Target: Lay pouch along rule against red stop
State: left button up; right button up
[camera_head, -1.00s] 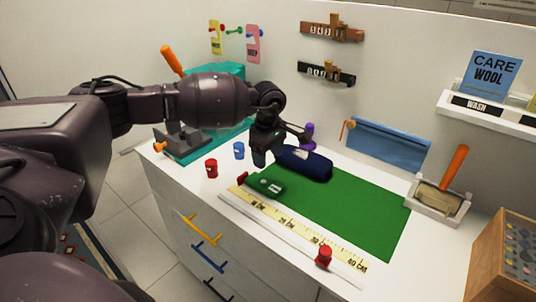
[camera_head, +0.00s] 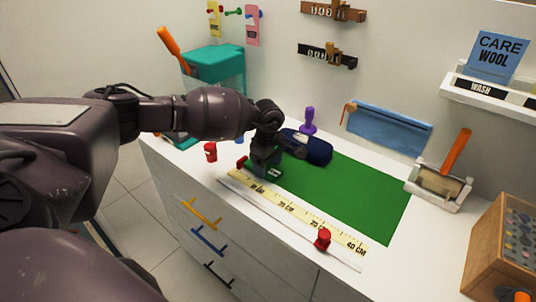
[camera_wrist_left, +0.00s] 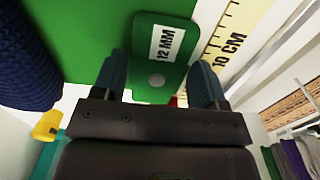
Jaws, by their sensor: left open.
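The green pouch with a white "12 MM" label and a grey round snap (camera_wrist_left: 165,40) lies on the green mat (camera_head: 365,195) beside the yellow rule (camera_head: 300,214); it shows partly behind my gripper in the head view (camera_head: 274,174). The red stop (camera_head: 242,162) is at the rule's near-left end, mostly hidden in the wrist view. My left gripper (camera_head: 264,172) is low over the pouch. In the wrist view its fingers (camera_wrist_left: 158,82) are apart, one at each side of the pouch's snap end. Contact cannot be told. My right gripper is not in view.
A navy knitted roll (camera_head: 312,148) lies on the mat's back-left part, close to my gripper. A red spool (camera_head: 210,152) stands left. The mat's right part is clear.

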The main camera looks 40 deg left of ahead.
aim_at(268, 169)
pick_arm(q)
jog(key=shift+f, duration=0.65)
jog(key=c, duration=0.4)
jog(key=o, duration=0.8)
jog(key=shift+o, duration=0.2)
jog(key=shift+r, duration=0.1)
notch_tip(268, 169, up, 11)
jog(key=shift+p, duration=0.35)
jog(key=shift+f, duration=0.2)
